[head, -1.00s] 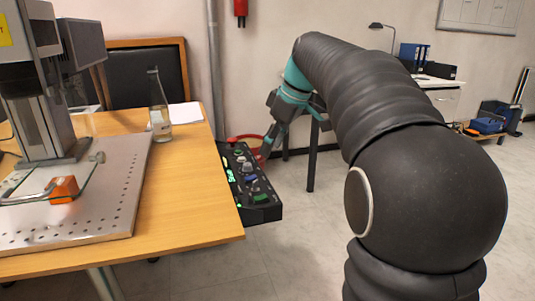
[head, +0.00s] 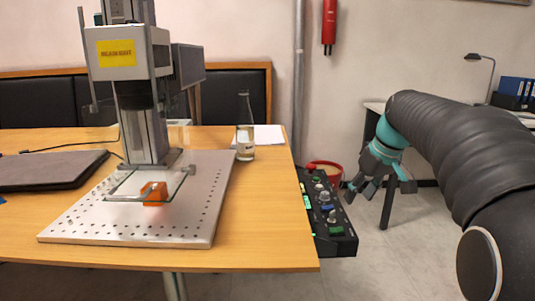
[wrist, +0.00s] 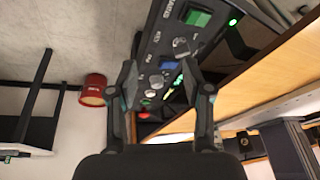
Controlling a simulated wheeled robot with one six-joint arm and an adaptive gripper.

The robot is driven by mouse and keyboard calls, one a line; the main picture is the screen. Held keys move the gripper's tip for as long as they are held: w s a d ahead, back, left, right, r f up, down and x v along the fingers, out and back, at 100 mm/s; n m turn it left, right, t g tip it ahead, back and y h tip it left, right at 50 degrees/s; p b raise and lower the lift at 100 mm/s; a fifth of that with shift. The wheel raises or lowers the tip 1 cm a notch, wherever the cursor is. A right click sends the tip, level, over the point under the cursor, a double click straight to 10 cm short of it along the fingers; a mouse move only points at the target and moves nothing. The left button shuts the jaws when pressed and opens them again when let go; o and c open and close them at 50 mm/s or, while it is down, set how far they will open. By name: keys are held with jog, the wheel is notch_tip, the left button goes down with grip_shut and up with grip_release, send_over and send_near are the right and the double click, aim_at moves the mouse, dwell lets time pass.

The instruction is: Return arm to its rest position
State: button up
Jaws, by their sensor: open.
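My gripper (head: 368,190) is open and empty in the head view, just right of the black control panel (head: 322,222) on the table's right edge. Its fingers point down and to the left, and a gap to the panel shows. In the wrist view my gripper (wrist: 163,85) has its two fingers spread, with the control panel (wrist: 160,45) behind them. The panel carries a green button, grey knobs and a red button. My arm, in a black sleeve, comes in from the right of the head view.
The wooden table (head: 270,235) bears the laser marker (head: 140,90), an orange block (head: 154,193) on its plate and a glass bottle (head: 245,130). A red bin (head: 326,170) stands behind the panel. A desk with a lamp (head: 485,65) is at the back right. Open floor lies right of the table.

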jog(key=s+a+f+m, duration=0.1)
jog(key=s+a+f, duration=0.1)
jog(key=s, duration=0.7)
jog(key=s+a+f+m+t+h+p, duration=0.1)
jog(key=s+f, duration=0.3)
jog(key=s, duration=0.5)
jog(key=s+a+f+m+t+h+p, duration=0.1)
jog(key=s+a+f+m, duration=0.1)
jog(key=s, duration=0.7)
jog(key=shift+s+a+f, duration=0.25)
jog(key=shift+a+f, duration=0.45)
jog(key=shift+a, duration=0.25)
